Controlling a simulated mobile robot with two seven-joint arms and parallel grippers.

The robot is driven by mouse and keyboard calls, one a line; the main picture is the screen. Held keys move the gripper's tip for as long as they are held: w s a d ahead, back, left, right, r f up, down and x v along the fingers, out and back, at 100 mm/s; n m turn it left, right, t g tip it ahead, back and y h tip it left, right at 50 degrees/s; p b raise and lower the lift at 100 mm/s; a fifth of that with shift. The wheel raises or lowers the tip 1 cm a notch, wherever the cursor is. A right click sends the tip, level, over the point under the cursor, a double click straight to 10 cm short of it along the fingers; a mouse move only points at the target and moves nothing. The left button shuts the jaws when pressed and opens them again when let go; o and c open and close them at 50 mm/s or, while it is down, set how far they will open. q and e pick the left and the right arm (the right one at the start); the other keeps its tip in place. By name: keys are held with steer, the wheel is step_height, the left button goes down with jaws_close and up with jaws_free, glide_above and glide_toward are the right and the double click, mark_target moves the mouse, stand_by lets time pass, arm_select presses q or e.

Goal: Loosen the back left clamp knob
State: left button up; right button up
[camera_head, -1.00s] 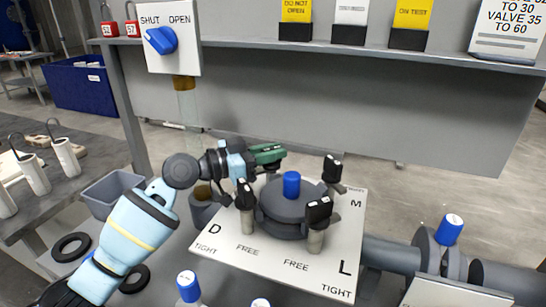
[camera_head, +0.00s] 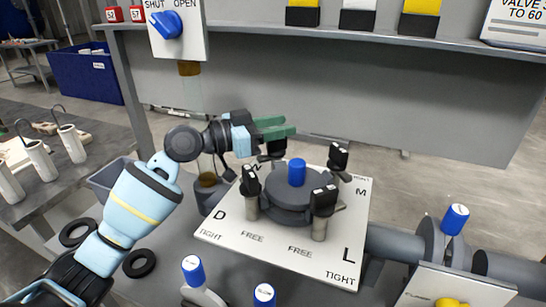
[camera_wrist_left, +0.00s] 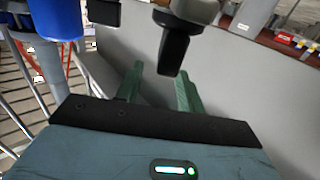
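The filter press has a round dark grey lid with a blue cap (camera_head: 297,171) on a white plate (camera_head: 215,230). Black clamp knobs stand around the lid: front left (camera_head: 249,181), front right (camera_head: 324,198) and back right (camera_head: 338,157). The back left knob (camera_head: 272,150) shows partly, just below my left gripper's green fingers (camera_head: 276,129). In the left wrist view the two fingers (camera_wrist_left: 160,88) are apart with nothing gripped. A black knob (camera_wrist_left: 176,48) there appears above and between them; I cannot tell whether it touches. My right gripper is out of view.
A grey shelf (camera_head: 260,36) with signs runs behind the press. A panel with a blue switch (camera_head: 166,25) hangs at upper left. Pipes and a valve with a blue cap (camera_head: 455,218) lie at right. Black rings (camera_head: 139,263) lie on the bench at front left.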

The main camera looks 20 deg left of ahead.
arm_select(q)
steer(key=s+d+r+p, duration=0.1)
steer(key=s+d, duration=0.3)
steer(key=s, duration=1.1)
steer(key=shift+s+d+r, duration=0.2)
steer(key=shift+r, duration=0.25)
steer(key=shift+f, duration=0.1)
